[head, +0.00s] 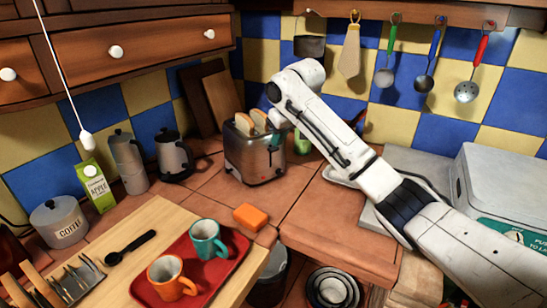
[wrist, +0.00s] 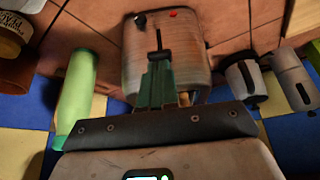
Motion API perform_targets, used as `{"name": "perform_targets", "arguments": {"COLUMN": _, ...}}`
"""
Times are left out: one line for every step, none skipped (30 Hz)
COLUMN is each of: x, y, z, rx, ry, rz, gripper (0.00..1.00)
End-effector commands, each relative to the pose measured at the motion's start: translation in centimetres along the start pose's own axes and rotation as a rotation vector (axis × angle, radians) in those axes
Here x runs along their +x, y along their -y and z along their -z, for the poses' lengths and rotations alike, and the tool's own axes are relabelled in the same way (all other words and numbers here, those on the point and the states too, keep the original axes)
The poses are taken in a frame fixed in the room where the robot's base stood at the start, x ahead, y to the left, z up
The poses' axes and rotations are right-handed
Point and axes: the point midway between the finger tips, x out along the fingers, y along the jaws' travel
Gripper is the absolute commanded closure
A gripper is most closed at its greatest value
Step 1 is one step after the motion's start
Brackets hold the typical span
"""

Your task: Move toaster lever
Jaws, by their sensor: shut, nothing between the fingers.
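The silver toaster (head: 248,158) stands on the tiled counter, with bread slices (head: 244,123) showing in its top. It also shows in the wrist view (wrist: 192,60), turned over. Its face there has a dark vertical slot (wrist: 158,38), a dark knob (wrist: 140,19) and a red button (wrist: 173,14). My gripper (wrist: 157,64) is shut and empty, its green fingers over the toaster in line with the slot. In the head view my gripper (head: 274,142) is by the toaster's right end. The fingers partly cover the lever area; I cannot tell whether they touch the lever.
A green bottle (wrist: 76,92) stands beside the toaster. A kettle (head: 173,158) and a moka pot (head: 128,163) stand to its left. An orange sponge (head: 251,216) and a red tray (head: 237,246) are nearer the front.

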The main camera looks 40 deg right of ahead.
Motion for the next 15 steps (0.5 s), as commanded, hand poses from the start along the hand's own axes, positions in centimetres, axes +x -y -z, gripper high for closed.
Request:
{"name": "perform_targets", "arguments": {"x": 0.82, "y": -0.02, "z": -0.13, "rx": 0.000, "ry": -0.001, "rz": -0.001, "gripper": 1.00}}
{"name": "perform_targets", "arguments": {"x": 1.02, "y": 0.00, "z": -0.11, "rx": 0.000, "ry": -0.001, "rz": -0.001, "gripper": 1.00}}
{"name": "perform_targets", "arguments": {"x": 1.26, "y": 0.02, "z": -0.10, "rx": 0.000, "ry": -0.001, "rz": 0.000, "gripper": 1.00}}
{"name": "perform_targets", "arguments": {"x": 1.41, "y": 0.03, "z": -0.09, "rx": 0.000, "ry": -0.001, "rz": 0.001, "gripper": 1.00}}
{"name": "perform_targets", "arguments": {"x": 1.53, "y": 0.03, "z": -0.07, "rx": 0.000, "ry": -0.001, "rz": 0.001, "gripper": 1.00}}
{"name": "perform_targets", "arguments": {"x": 1.65, "y": 0.03, "z": -0.06, "rx": 0.000, "ry": 0.000, "rz": 0.001, "gripper": 1.00}}
{"name": "perform_targets", "arguments": {"x": 1.71, "y": 0.03, "z": -0.04, "rx": 0.000, "ry": 0.000, "rz": 0.000, "gripper": 1.00}}
{"name": "perform_targets", "arguments": {"x": 1.75, "y": 0.03, "z": -0.02, "rx": 0.000, "ry": 0.000, "rz": 0.000, "gripper": 1.00}}
{"name": "perform_targets", "arguments": {"x": 1.77, "y": 0.03, "z": 0.01, "rx": 0.000, "ry": 0.000, "rz": 0.000, "gripper": 1.00}}
{"name": "perform_targets", "arguments": {"x": 1.78, "y": 0.03, "z": 0.03, "rx": 0.000, "ry": -0.001, "rz": 0.000, "gripper": 1.00}}
{"name": "perform_targets", "arguments": {"x": 1.77, "y": 0.03, "z": 0.04, "rx": 0.000, "ry": -0.001, "rz": 0.000, "gripper": 1.00}}
{"name": "perform_targets", "arguments": {"x": 1.76, "y": 0.03, "z": 0.05, "rx": 0.000, "ry": -0.001, "rz": 0.000, "gripper": 1.00}}
{"name": "perform_targets", "arguments": {"x": 1.75, "y": 0.04, "z": 0.06, "rx": 0.000, "ry": -0.001, "rz": 0.000, "gripper": 1.00}}
{"name": "perform_targets", "arguments": {"x": 1.74, "y": 0.04, "z": 0.06, "rx": 0.000, "ry": -0.001, "rz": 0.001, "gripper": 1.00}}
{"name": "perform_targets", "arguments": {"x": 1.73, "y": 0.04, "z": 0.06, "rx": 0.000, "ry": -0.001, "rz": 0.001, "gripper": 1.00}}
